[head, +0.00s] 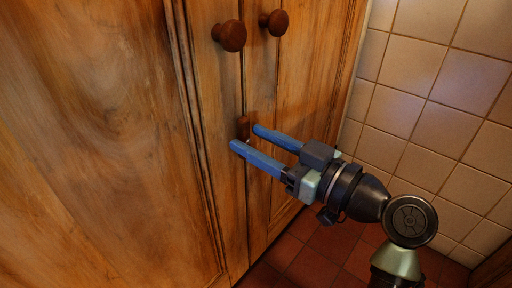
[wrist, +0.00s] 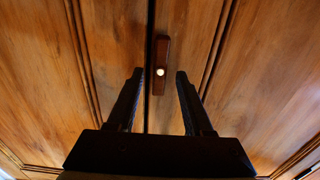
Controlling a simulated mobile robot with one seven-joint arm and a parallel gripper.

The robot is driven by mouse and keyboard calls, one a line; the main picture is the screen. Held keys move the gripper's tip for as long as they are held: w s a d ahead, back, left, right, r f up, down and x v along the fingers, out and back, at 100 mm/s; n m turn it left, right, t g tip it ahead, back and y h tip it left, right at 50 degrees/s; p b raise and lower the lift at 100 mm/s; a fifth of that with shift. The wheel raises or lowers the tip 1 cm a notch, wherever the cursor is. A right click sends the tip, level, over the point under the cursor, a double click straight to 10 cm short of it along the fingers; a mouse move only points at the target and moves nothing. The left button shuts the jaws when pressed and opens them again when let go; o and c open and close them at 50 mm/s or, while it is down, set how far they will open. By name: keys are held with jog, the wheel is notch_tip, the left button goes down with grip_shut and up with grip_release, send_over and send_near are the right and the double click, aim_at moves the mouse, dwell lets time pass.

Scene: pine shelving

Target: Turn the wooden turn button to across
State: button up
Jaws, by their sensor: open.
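The wooden turn button (wrist: 161,52) is a small dark reddish-brown bar with a bright round pin at its middle. In the wrist view it stands upright, lengthwise along the door seam and just right of it. In the head view only part of the turn button (head: 244,124) shows behind the fingertips. My gripper (head: 247,137) has blue fingers and is open and empty, pointing at the doors. In the wrist view the fingertips of my gripper (wrist: 159,73) lie on either side of the button's lower half. I cannot tell how far they are from the wood.
Two round dark knobs, the left knob (head: 230,36) and the right knob (head: 274,22), stick out above the button. The pine doors (head: 110,130) are shut. A tiled wall (head: 430,100) stands to the right, above a red tile floor (head: 335,250).

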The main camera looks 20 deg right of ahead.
jog(key=shift+w+a, duration=0.1)
jog(key=shift+w, duration=0.05)
jog(key=shift+c, duration=0.3)
grip_shut()
